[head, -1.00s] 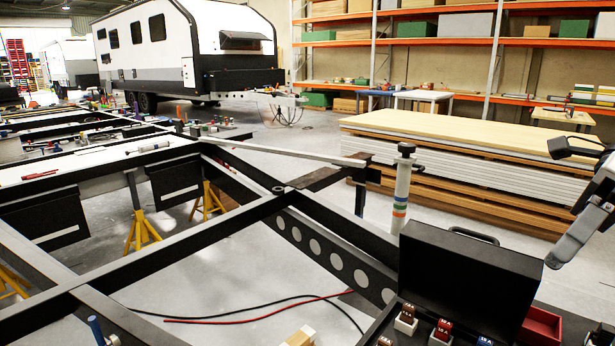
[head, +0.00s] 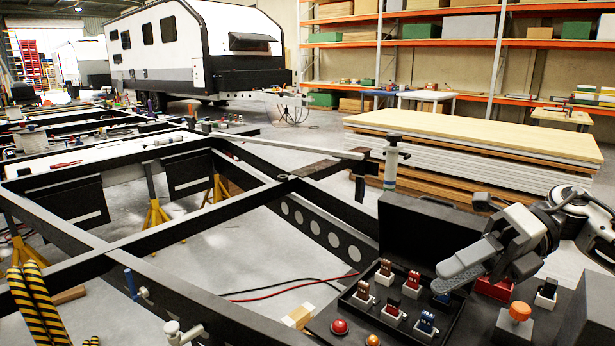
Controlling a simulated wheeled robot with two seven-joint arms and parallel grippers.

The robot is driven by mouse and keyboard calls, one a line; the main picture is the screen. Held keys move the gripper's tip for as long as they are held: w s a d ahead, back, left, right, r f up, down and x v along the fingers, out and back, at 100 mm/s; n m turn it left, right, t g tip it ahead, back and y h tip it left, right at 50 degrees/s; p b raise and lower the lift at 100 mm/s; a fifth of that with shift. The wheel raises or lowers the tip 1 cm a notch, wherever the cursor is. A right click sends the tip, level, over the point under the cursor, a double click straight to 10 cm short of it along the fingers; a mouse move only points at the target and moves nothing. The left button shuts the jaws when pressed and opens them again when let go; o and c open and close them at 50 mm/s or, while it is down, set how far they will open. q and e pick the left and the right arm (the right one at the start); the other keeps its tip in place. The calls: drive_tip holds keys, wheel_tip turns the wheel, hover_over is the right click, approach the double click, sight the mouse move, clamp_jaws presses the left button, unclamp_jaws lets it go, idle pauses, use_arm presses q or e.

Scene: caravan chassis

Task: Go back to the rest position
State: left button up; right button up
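My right gripper (head: 462,270) comes in from the right in the head view. Its two grey fingers lie close together with no clear gap, and nothing shows between them. It hangs above the right part of the open black case (head: 425,232), apart from the lid as far as I can tell. My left gripper is not in view.
The case holds several fuse-like blocks (head: 411,283). A red button (head: 339,327) and an orange knob (head: 520,311) are near it. The black chassis frame (head: 240,211) fills the left and middle. Striped posts (head: 38,305) stand lower left. Stacked boards (head: 470,143) lie behind.

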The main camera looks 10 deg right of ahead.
drive_tip(key=w+a+f+m+t+y, duration=0.1)
drive_tip(key=w+a+f+m+t, duration=0.1)
drive_tip(key=a+f+m+t, duration=0.55)
drive_tip(key=w+a+f+m+t+y, duration=0.1)
drive_tip(key=w+a+f+m+t, duration=0.2)
drive_tip(key=m+t, duration=0.8)
drive_tip(key=s+f+m+g+h, duration=0.2)
drive_tip(key=s+f+m+h, duration=0.2)
drive_tip(key=f, duration=0.4)
drive_tip(key=s+f+m+g+h, duration=0.2)
drive_tip(key=s+f+m+h, duration=0.3)
drive_tip(key=f+m, duration=0.3)
drive_tip(key=s+d+f+m+g+h, duration=0.1)
drive_tip(key=s+f+m+g+h, duration=0.2)
drive_tip(key=s+f+m, duration=0.3)
wheel_tip(320, 180, down, 3)
drive_tip(key=shift+r+m+h, duration=0.1)
drive_tip(key=shift+m+h, duration=0.6)
drive_tip(key=shift+m, duration=0.45)
drive_tip(key=shift+s+d, duration=0.1)
